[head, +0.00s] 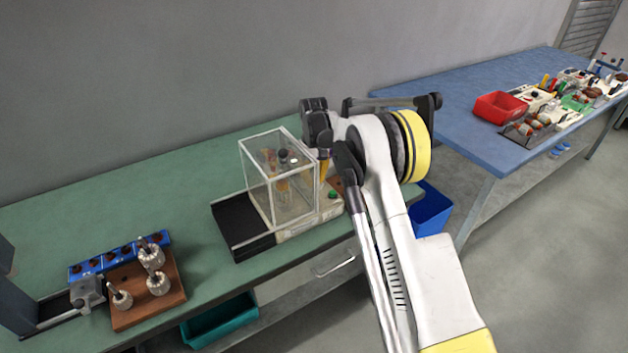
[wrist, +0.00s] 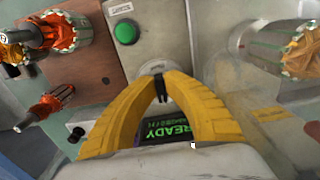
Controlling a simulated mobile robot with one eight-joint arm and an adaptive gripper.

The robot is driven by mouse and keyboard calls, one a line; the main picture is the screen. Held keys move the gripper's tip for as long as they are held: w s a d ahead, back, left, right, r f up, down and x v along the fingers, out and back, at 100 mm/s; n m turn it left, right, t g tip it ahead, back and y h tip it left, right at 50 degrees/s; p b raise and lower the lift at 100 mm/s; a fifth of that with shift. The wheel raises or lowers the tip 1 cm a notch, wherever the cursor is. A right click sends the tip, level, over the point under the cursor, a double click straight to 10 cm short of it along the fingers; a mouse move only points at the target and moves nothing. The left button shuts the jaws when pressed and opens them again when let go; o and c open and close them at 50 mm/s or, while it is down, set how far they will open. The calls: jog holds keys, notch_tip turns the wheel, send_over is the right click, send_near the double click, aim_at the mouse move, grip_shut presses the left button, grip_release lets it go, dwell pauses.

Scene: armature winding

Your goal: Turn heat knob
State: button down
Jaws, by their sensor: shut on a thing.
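The winding machine (head: 297,229) stands on the green bench, with a clear box (head: 260,190) over its left part. In the wrist view, its light panel (wrist: 178,28) has a round green button (wrist: 125,32) and a small dark knob (wrist: 161,94) with a pale dial (wrist: 154,67) behind it. My gripper's yellow fingers (wrist: 160,80) meet in a V on the knob and partly cover it. A display (wrist: 168,131) shows green "READY" between the fingers, partly hidden. In the head view, my gripper (head: 324,172) is beside the box's right wall, largely hidden by my arm.
A wooden block (head: 134,311) with several armatures stands at the bench's front left, by a blue rack (head: 118,258). More wound armatures (wrist: 57,31) on brown wood lie left of the panel in the wrist view. A blue table (head: 440,110) with a red bin (head: 498,108) is at right.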

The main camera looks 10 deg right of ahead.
dwell(0.3)
jog(key=c, duration=1.5)
grip_release()
notch_tip(320, 180, up, 12)
